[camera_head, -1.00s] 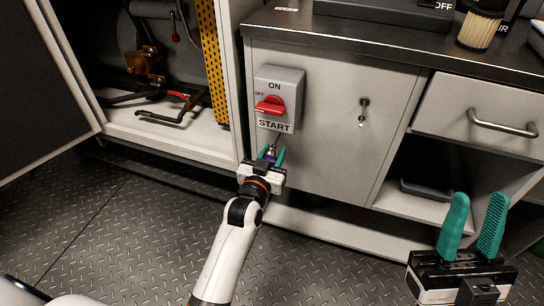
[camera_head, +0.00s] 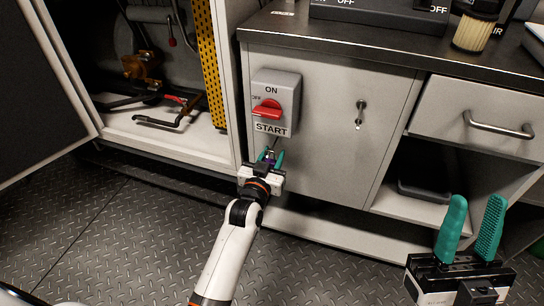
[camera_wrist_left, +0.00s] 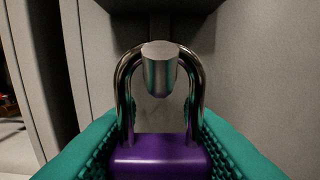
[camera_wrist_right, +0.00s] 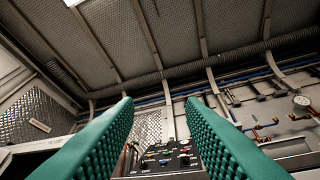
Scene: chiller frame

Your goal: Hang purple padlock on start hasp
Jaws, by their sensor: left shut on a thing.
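The purple padlock (camera_wrist_left: 160,157) is held upright between the green fingers of my left gripper (camera_head: 268,158). Its closed-looking steel shackle (camera_wrist_left: 124,85) arches upward in the left wrist view. The metal start hasp (camera_wrist_left: 160,70) overlaps the top of the arch, and its rounded end lies within the loop's outline. I cannot tell whether the shackle passes through the hasp or only lines up with it. In the head view, the gripper is just below the START switch box (camera_head: 276,90), and the padlock is mostly hidden. My right gripper (camera_head: 472,228) is open and empty at the lower right.
The box has a red handle (camera_head: 267,109) and sits on a grey cabinet front (camera_head: 325,150). A keyed lock (camera_head: 360,113) is to its right. An open cabinet (camera_head: 150,130) with pipes lies left. A drawer handle (camera_head: 499,125) is at the right. The floor in front is clear.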

